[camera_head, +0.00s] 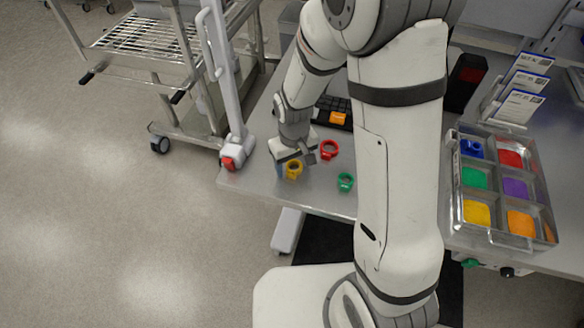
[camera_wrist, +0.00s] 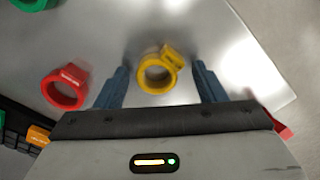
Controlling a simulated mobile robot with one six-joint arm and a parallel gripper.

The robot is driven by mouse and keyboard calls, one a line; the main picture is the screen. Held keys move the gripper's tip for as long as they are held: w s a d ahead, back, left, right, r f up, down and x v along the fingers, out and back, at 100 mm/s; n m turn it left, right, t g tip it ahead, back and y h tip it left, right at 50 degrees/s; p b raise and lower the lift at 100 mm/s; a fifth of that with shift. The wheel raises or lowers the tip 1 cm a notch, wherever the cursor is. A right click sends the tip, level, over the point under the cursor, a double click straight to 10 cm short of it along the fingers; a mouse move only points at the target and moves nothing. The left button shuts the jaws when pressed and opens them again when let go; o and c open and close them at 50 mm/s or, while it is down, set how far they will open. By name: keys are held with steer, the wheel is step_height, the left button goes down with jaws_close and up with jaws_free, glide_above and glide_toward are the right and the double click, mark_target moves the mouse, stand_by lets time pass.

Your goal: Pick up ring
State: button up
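A yellow ring (camera_head: 293,169) lies on the grey table near its left end. In the wrist view the yellow ring (camera_wrist: 158,72) sits between the two fingers, with a gap to each side. My gripper (camera_head: 298,160) is open just above it; the wrist view also shows my gripper (camera_wrist: 160,80) with its fingers spread apart. A red ring (camera_head: 329,149) lies to the right; it also shows in the wrist view (camera_wrist: 65,88). A green ring (camera_head: 345,182) lies further right and nearer the front edge; only part of the green ring (camera_wrist: 36,3) shows in the wrist view.
A sorting tray (camera_head: 489,187) with coloured compartments stands on the right; a blue ring (camera_head: 472,148) is in its back left compartment. A metal cart (camera_head: 150,45) stands left of the table.

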steer(key=c, duration=0.8)
